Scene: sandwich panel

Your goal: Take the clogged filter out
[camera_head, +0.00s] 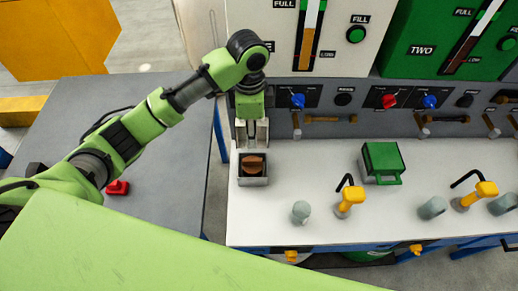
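A small square metal holder (253,181) stands on the left part of the white worktop. A brown, rounded piece (252,164) sits inside it; it may be the clogged filter, but I cannot tell for sure. My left gripper (252,146) points down at the far edge of the holder, just behind the brown piece. Its two pale fingers look apart, with nothing seen between them. I cannot tell whether the fingertips touch the holder. My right gripper is out of view.
A green box with a handle (382,162), yellow-topped taps (349,198) and grey cups (300,211) stand to the right on the white worktop (310,165). Behind is a grey panel with knobs (298,101). A red object (117,187) lies on the grey table at left.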

